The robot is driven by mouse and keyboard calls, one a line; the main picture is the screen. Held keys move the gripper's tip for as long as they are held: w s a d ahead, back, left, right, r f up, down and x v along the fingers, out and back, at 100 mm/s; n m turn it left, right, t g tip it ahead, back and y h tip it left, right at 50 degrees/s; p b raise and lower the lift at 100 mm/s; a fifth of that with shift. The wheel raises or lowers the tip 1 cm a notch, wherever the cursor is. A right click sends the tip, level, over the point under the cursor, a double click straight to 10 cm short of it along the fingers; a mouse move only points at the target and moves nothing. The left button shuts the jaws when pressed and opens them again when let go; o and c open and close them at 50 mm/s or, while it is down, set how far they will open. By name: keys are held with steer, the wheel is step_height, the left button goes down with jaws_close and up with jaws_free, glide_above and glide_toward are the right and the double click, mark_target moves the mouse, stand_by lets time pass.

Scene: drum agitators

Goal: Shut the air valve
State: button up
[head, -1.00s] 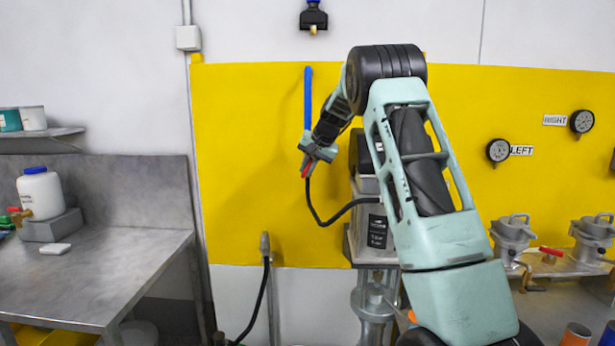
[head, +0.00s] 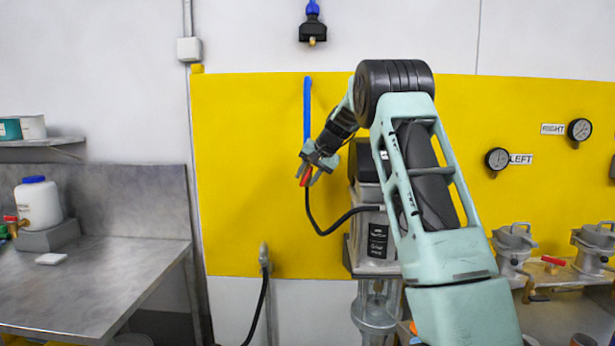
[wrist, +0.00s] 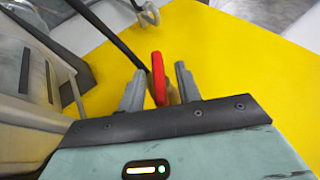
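The air valve's red lever (head: 306,176) is at the lower end of the blue pipe (head: 307,110) on the yellow wall panel. In the wrist view the red lever (wrist: 158,78) stands between my two grey fingers. My gripper (head: 311,172) is at the lever, and in the wrist view it (wrist: 160,80) is open, with a gap on each side of the lever. The valve body is mostly hidden behind my gripper. A black hose (head: 324,229) runs from below the valve to the grey unit at right.
The grey unit (head: 377,243) stands just right of the valve, partly behind my arm. The left and right gauges (head: 497,159) are on the panel further right. A metal bench (head: 100,280) is at left. The panel left of the pipe is clear.

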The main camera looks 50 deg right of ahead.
steer(key=b+v, duration=0.3)
steer(key=v, duration=1.4)
steer(key=shift+s+a+r, duration=0.1)
steer(key=shift+s, duration=0.05)
